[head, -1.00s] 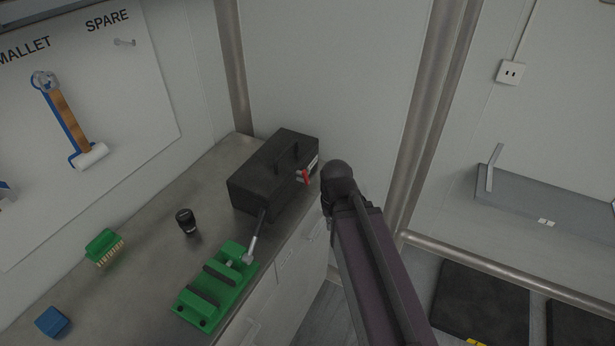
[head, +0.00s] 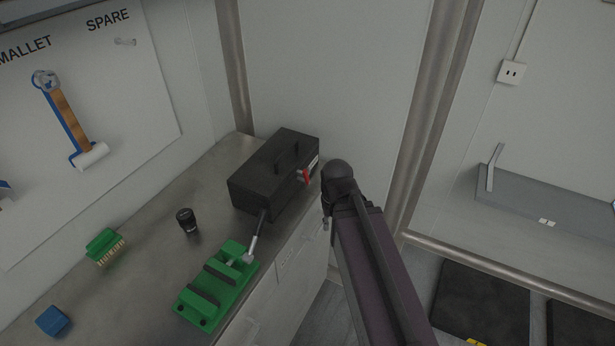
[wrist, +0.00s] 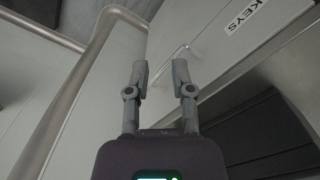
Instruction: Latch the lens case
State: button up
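The lens case (head: 262,183) is a black box with a handle on top, standing at the far end of the metal bench. A red latch piece (head: 306,177) shows on its right side; I cannot tell how the latch is set. My arm reaches up to the right of the case, and its wrist hides most of my gripper in the head view. In the wrist view my gripper (wrist: 161,76) is open, its two fingers apart with nothing between them. A dark shape at the lower right there looks like the case (wrist: 265,135), apart from the fingers.
On the bench (head: 140,255) are a green fixture (head: 232,277) with a lever, a black cylinder (head: 187,221), a green brush (head: 104,245) and a blue block (head: 53,321). A drawer labelled KEYS (wrist: 252,14) and a metal rail (wrist: 75,85) lie near my gripper.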

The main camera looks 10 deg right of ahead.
aim_at(306, 173)
jog(key=z, duration=0.35)
jog(key=k, duration=1.5)
jog(key=u, duration=0.3)
jog(key=i, duration=1)
